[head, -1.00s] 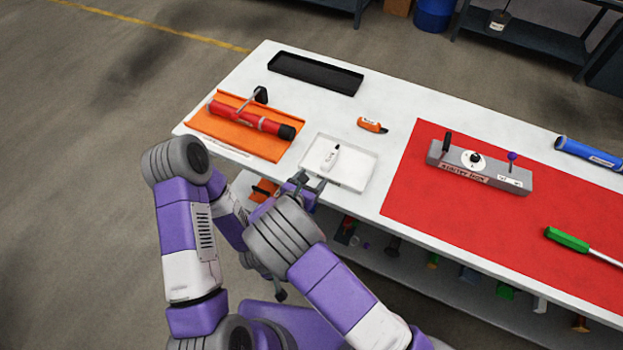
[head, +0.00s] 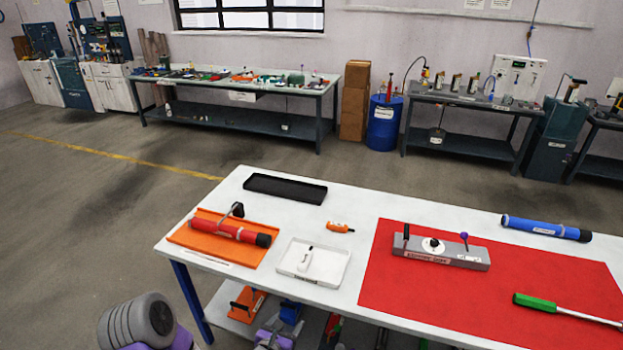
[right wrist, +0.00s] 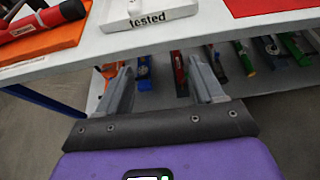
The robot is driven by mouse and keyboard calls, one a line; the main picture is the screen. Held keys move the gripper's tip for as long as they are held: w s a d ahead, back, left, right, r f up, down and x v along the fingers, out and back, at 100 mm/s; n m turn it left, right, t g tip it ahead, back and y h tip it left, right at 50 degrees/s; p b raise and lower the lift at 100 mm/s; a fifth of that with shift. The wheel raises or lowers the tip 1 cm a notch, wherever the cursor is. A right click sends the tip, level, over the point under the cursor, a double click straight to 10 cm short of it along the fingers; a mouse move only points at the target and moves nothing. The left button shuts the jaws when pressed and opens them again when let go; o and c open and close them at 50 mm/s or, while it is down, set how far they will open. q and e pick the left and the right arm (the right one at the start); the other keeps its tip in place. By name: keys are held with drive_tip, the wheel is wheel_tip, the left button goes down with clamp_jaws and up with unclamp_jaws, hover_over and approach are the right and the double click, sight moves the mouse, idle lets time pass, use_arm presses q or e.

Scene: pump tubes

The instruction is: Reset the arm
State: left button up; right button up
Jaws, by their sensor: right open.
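My right gripper (right wrist: 163,75) is open and empty in the right wrist view, its two fingers spread in front of and below the table's front edge. In the head view only part of my right arm's end shows at the bottom, below the table edge. My left gripper is not in view; only a grey joint of my left arm shows at the lower left. A red pump tube (head: 228,230) with a black end and a handle lies on an orange tray (head: 182,236).
A lower shelf holds several tools.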

drive_tip(key=s+d+f+m+g+h, duration=0.1)
drive_tip(key=s+d+f+m+g, duration=0.3)
drive_tip(key=d+f, duration=0.45)
drive_tip(key=s+d+f+m+g+y, duration=0.1)
drive_tip(key=s+d+m+g+y, duration=0.1)
drive_tip(key=s+m, duration=0.4)
drive_tip(key=s+d+f+m+g+y, duration=0.2)
drive_tip(key=s+m, duration=0.5)
drive_tip(key=m, duration=0.7)
drive_tip(key=s+d+f+m+g+y, duration=0.1)
drive_tip(key=s+d+m+g+y, duration=0.3)
drive_tip(key=s+m, duration=0.3)
drive_tip(key=m+y, duration=0.1)
drive_tip(key=m, duration=0.2)
drive_tip(key=shift+s+f+m+y, duration=0.15)
drive_tip(key=shift+f+m+y, duration=0.25)
